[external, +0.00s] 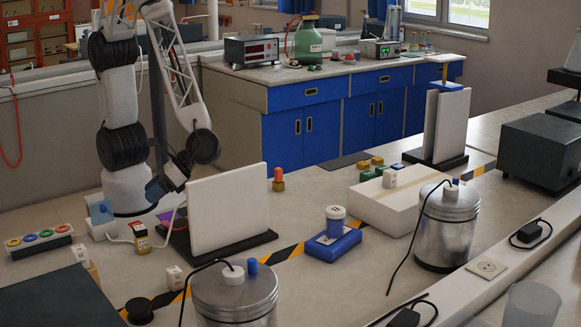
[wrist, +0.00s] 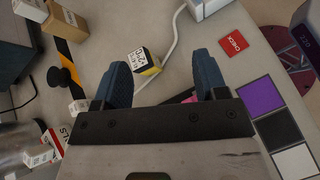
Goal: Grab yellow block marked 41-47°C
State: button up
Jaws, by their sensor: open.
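A small yellow block with a white printed label (external: 141,238) stands on the bench at the left, in front of my arm's base. My gripper (wrist: 164,78) is open and empty, with blue fingers spread apart. The block sits beyond the fingertips, between their lines and nearer the left finger. In the external view my gripper (external: 163,187) hangs above and to the right of the block, beside the upright white panel.
The white panel (external: 228,208) stands on a black base right of the block. A white cable (wrist: 170,45) runs close beside the block. A tray of coloured rings (external: 38,238) lies left. A red card (wrist: 236,43) and a black knob (wrist: 62,77) lie on the bench.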

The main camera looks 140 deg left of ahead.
aim_at(146, 228)
jog(key=w+f+n+h, duration=0.1)
jog(key=f, duration=0.1)
jog(key=w+f+n+t+h, duration=0.1)
jog(key=f, duration=0.1)
jog(key=w+f+n, duration=0.2)
jog(key=shift+h, duration=0.4)
jog(key=shift+x, duration=1.3)
jog(key=shift+w+d+f, duration=0.1)
jog(key=shift+f, duration=0.05)
jog(key=shift+w+x, duration=0.15)
jog(key=shift+x, duration=1.1)
jog(key=shift+w+x, duration=0.15)
jog(key=shift+x, duration=1.05)
jog(key=shift+s, duration=0.15)
jog(key=c, duration=1)
jog(key=shift+c, duration=0.2)
